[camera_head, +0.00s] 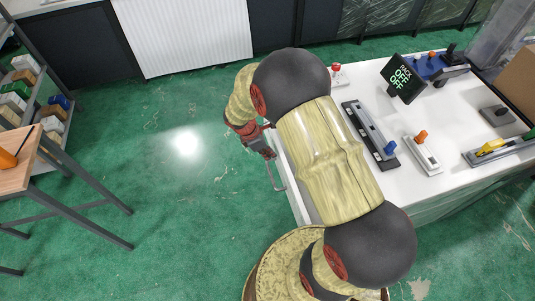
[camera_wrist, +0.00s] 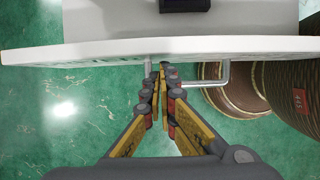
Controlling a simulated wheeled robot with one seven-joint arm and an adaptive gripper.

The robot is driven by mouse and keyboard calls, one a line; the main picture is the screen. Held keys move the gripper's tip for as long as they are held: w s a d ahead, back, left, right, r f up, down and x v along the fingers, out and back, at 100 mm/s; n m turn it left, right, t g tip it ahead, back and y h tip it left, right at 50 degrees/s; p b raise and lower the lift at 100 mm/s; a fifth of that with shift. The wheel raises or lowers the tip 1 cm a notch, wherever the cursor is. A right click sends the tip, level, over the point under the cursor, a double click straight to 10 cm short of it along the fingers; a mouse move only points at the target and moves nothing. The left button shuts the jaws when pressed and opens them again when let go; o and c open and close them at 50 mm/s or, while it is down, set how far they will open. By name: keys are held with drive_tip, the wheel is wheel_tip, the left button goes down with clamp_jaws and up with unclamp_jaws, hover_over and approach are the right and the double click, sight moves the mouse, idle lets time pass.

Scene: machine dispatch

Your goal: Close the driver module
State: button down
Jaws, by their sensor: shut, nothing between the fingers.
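A white front panel (camera_wrist: 90,50) with a grey bar handle (camera_wrist: 215,84) crosses the wrist view; I take it to be the driver module's front. A pale grey surface (camera_wrist: 110,18) lies behind it; how far the module is open cannot be told. In the head view the handle (camera_head: 278,187) stands out from the white table's left side. My gripper (camera_wrist: 163,69) is shut and empty, its fingertips close to the panel between the handle's two ends. Whether they touch it is unclear. In the head view my arm hides part of the module, and my gripper (camera_head: 269,153) is beside the table.
The white table (camera_head: 455,120) holds a black rail with a blue knob (camera_head: 370,135), an orange-knobbed switch (camera_head: 422,153), and a display (camera_head: 403,80). A black block (camera_wrist: 185,5) shows beyond the panel. Green floor (camera_head: 175,190) is clear left of the table; a wooden bench (camera_head: 18,172) stands farther left.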

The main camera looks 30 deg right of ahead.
drive_tip(key=s+d+p, duration=0.2)
drive_tip(key=d, duration=0.7)
drive_tip(key=s+d+p, duration=0.3)
drive_tip(key=d, duration=0.7)
drive_tip(key=shift+s, duration=0.25)
